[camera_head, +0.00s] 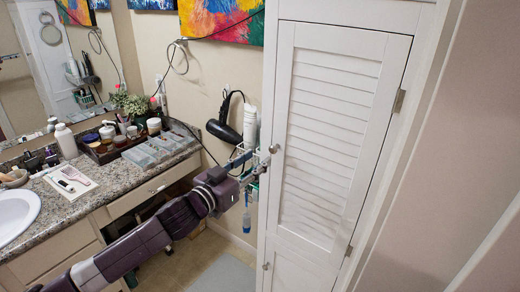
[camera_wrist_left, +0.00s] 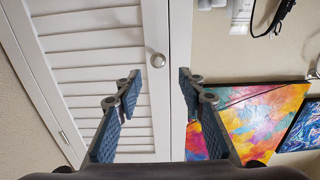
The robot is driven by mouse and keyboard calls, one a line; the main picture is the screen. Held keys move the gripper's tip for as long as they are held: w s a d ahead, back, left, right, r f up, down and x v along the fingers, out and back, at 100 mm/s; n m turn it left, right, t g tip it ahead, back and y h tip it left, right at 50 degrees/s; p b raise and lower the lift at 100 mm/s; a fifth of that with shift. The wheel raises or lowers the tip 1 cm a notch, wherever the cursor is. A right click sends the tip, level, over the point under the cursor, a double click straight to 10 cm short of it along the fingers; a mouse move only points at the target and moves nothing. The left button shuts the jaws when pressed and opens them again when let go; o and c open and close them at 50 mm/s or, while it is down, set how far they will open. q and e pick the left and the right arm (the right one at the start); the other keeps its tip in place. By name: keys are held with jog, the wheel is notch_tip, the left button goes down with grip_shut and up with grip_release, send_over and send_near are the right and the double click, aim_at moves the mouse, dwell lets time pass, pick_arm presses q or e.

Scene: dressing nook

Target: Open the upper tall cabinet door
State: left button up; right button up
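The upper tall cabinet door (camera_head: 329,130) is white with louvred slats and is shut. Its round metal knob (camera_head: 274,149) is on its left edge, and its hinges are on the right. My left gripper (camera_head: 256,172) is close to the knob, a little below it in the head view. In the left wrist view the left gripper (camera_wrist_left: 158,88) is open. The knob (camera_wrist_left: 157,60) shows between and beyond its two fingers, apparently untouched. My right gripper is not in view.
A lower door with its own knob (camera_head: 266,265) is beneath. Left of the cabinet are a hair dryer (camera_head: 224,132) and a wall rack (camera_head: 243,158). A granite counter (camera_head: 95,190) with a sink and toiletries stands at the left. A wall is close on the right.

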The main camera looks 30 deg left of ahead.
aim_at(271, 149)
pick_arm(q)
jog(key=w, duration=0.1)
jog(key=w+p, duration=0.1)
jog(key=w, duration=0.2)
jog(key=shift+w+d+r, duration=0.1)
jog(key=shift+w+d, duration=0.25)
jog(key=shift+d, duration=0.05)
jog(key=shift+w+d+f+p, duration=0.15)
jog(key=shift+w+p, duration=0.25)
jog(key=shift+w, duration=0.4)
jog(key=shift+c, duration=0.3)
grip_shut()
